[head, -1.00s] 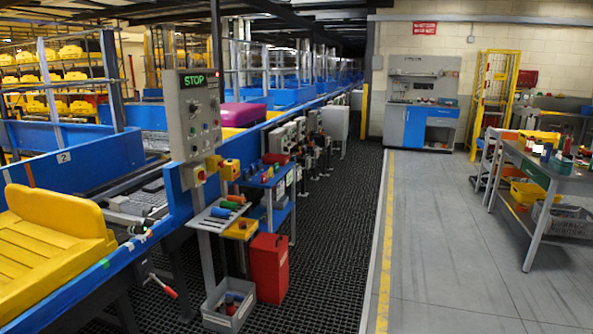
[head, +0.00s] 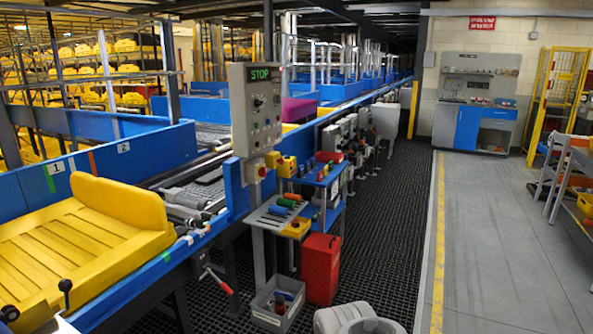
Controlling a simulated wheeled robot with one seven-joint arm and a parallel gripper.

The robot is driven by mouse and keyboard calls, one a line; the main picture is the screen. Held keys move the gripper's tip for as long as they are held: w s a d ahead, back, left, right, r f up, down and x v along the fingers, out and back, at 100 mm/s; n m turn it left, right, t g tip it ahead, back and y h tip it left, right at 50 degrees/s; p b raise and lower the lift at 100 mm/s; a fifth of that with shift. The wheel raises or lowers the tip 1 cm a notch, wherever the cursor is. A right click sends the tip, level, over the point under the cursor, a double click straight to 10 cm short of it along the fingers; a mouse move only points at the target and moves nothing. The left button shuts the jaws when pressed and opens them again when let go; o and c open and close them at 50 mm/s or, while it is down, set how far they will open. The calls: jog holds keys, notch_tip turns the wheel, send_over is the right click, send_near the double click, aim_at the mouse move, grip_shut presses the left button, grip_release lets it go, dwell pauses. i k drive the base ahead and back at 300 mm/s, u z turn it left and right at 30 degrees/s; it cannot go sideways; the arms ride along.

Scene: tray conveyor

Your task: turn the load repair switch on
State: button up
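A grey control panel (head: 256,108) stands on a post beside the blue conveyor, left of the middle in the head view. Yellow boxes with buttons (head: 287,166) are mounted below the panel. Rounded grey and white parts at the bottom edge look like mine. My gripper's fingers do not show.
The yellow tray (head: 120,200) lies on the conveyor at left. A small tool shelf (head: 270,219), a red bin (head: 320,268) and a grey crate (head: 262,318) stand below the panel. A red-handled lever (head: 217,281) sticks out from the conveyor. The grey floor (head: 500,230) at right is open.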

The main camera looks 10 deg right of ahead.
aim_at(262, 172)
jog(key=z, duration=0.85)
jog(key=i, duration=3.1)
jog(key=u, duration=3.05)
